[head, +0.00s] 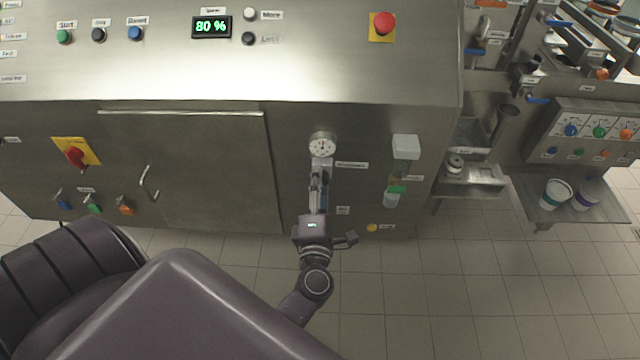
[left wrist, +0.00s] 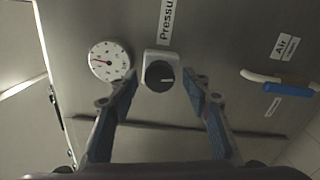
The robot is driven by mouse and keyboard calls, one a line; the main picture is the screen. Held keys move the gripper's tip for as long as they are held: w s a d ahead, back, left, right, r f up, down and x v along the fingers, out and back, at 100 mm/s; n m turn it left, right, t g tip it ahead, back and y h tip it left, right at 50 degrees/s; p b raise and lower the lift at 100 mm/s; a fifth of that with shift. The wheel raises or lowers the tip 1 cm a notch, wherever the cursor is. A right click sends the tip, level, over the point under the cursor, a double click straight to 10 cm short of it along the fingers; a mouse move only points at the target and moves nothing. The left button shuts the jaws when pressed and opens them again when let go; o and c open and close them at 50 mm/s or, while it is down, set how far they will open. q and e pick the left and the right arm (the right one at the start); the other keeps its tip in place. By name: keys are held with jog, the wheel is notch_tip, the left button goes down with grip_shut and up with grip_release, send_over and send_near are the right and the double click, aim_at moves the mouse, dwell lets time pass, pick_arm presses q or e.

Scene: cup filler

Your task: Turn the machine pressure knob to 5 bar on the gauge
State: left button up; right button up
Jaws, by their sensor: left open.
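The pressure gauge (head: 323,146) is a round white dial on the machine's front panel. In the left wrist view the gauge (left wrist: 109,61) has a red needle; its numbers are too small to read. The pressure knob (left wrist: 160,75) is a dark round knob with a light line on a pale block, right of the gauge and below a "Pressure" label. My left gripper (head: 318,180) reaches up to the panel below the gauge. In the left wrist view its two blue-padded fingers (left wrist: 162,90) are open, one on either side of the knob's lower part, with no clear contact. My right gripper is out of view.
A blue-handled air valve (left wrist: 288,89) is right of the knob. A clear-bowled unit (head: 391,199) with a white top and green band hangs right of my left gripper. A red emergency button (head: 384,24) sits on the upper panel. Tiled floor in front is free.

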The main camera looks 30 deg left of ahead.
pick_arm(q)
jog(key=v, duration=1.2)
jog(key=shift+w+f, duration=0.1)
jog(key=d+f+m+g+h, duration=0.1)
jog(key=d+f+m+h, duration=0.35)
jog(key=f+m, duration=0.4)
jog(key=d+f+m+h, duration=0.4)
jog(key=d+f+m, duration=0.15)
jog(key=f, duration=0.55)
jog(key=s+d+f+m+g+h, duration=0.25)
jog(key=s+f+m+g, duration=0.4)
jog(key=f, duration=0.95)
jog(key=s+a+f+m+g, duration=0.2)
jog(key=s+f, duration=0.3)
jog(key=s, duration=0.3)
jog(key=s+a+f+m+g+y, duration=0.1)
jog(key=s+a+f+m+g, duration=0.1)
jog(key=s, duration=0.7)
jog(key=s+a+f+m+g, duration=0.3)
jog(key=s+a+f, duration=0.3)
jog(key=s, duration=0.3)
jog(key=shift+f+m+y, duration=0.4)
jog(key=shift+f+m, duration=0.4)
jog(key=shift+m, duration=0.05)
